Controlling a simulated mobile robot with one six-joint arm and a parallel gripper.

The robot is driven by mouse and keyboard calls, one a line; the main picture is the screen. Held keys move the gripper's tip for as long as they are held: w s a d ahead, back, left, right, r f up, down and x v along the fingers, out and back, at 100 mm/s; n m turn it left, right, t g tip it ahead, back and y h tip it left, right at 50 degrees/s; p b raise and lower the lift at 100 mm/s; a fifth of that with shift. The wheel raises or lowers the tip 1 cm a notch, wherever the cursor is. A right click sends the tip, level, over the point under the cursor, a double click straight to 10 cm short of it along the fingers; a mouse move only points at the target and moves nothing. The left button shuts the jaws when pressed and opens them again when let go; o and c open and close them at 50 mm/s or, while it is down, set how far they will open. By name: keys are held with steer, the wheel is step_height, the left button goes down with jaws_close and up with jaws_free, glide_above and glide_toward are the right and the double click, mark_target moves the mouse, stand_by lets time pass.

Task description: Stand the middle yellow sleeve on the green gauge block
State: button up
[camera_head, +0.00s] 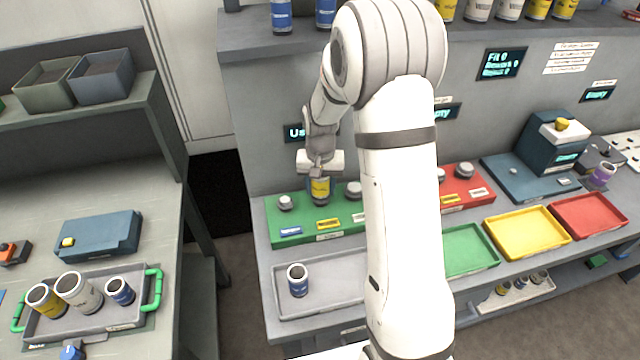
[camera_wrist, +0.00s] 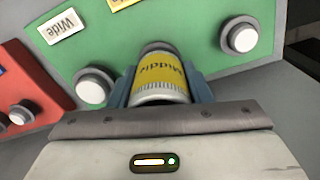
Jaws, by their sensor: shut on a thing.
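The yellow sleeve (camera_head: 320,189) is upright in my gripper (camera_head: 320,174), over the green gauge block (camera_head: 287,232). In the wrist view, the sleeve (camera_wrist: 160,76) shows the word "Middle", and the blue-grey fingers of my gripper (camera_wrist: 160,88) are shut on its sides. It is between two grey knobs of the green block (camera_wrist: 205,50), roughly where a middle post would be. Its lower end is partly hidden, so I cannot tell whether it touches the block or is around a post.
A grey tray (camera_head: 340,303) in front holds a blue sleeve (camera_head: 298,282). A red gauge block (camera_head: 481,181) stands to the right, behind green, yellow and red trays. On the left table, a grey tray with green handles (camera_head: 98,319) holds yellow, white and blue sleeves. My arm hides the bench's middle.

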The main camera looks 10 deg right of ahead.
steer(key=shift+f, duration=0.35)
stand_by(0.5)
steer(key=o, duration=1.3)
steer(key=shift+r, duration=0.1)
step_height(320, 180, up, 7)
steer(key=shift+b, duration=0.7)
steer(key=shift+r, duration=0.35)
steer(key=s+r+n+t, duration=0.1)
steer(key=s+r, duration=0.2)
steer(key=s, duration=0.5)
steer(key=s+r+n+t, duration=0.1)
steer(key=s+r, duration=0.2)
steer(key=s, duration=0.5)
steer(key=s+r+n+t, duration=0.1)
steer(key=s+r, duration=0.2)
steer(key=s, duration=0.6)
steer(key=shift+s+r, duration=0.1)
steer(key=shift+r, duration=0.15)
